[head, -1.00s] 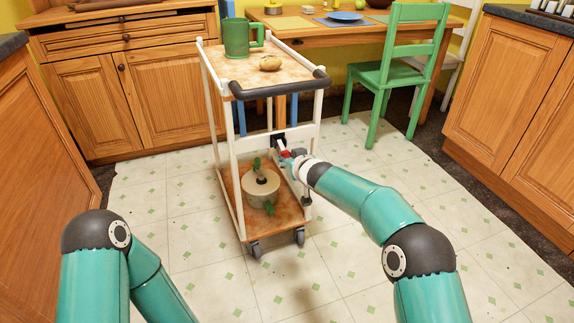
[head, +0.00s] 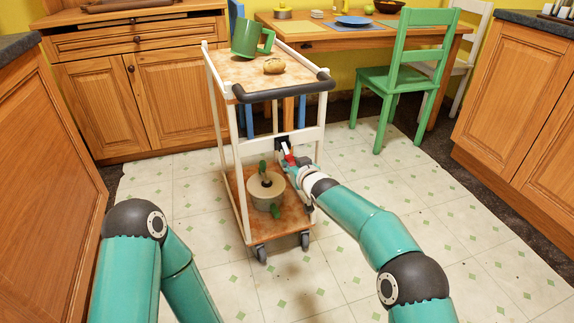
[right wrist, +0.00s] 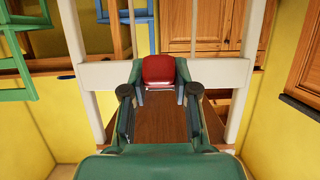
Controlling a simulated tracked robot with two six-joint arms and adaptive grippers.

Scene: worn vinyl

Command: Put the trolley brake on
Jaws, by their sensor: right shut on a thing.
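The white-framed trolley (head: 231,150) stands upright on the floor in the middle of the head view. A small red brake lever (head: 289,158) on a dark mount sits at its lower crossbar. My right gripper (head: 293,166) is at the lever and shut on it, though small in this view. In the right wrist view, the red lever (right wrist: 158,70) lies between the fingertips of my right gripper (right wrist: 160,97), in front of the white crossbar (right wrist: 107,76). My left arm shows at the lower left, but its gripper is out of view.
A green chair (head: 410,75) and table (head: 375,38) are behind. Floor around the trolley is clear.

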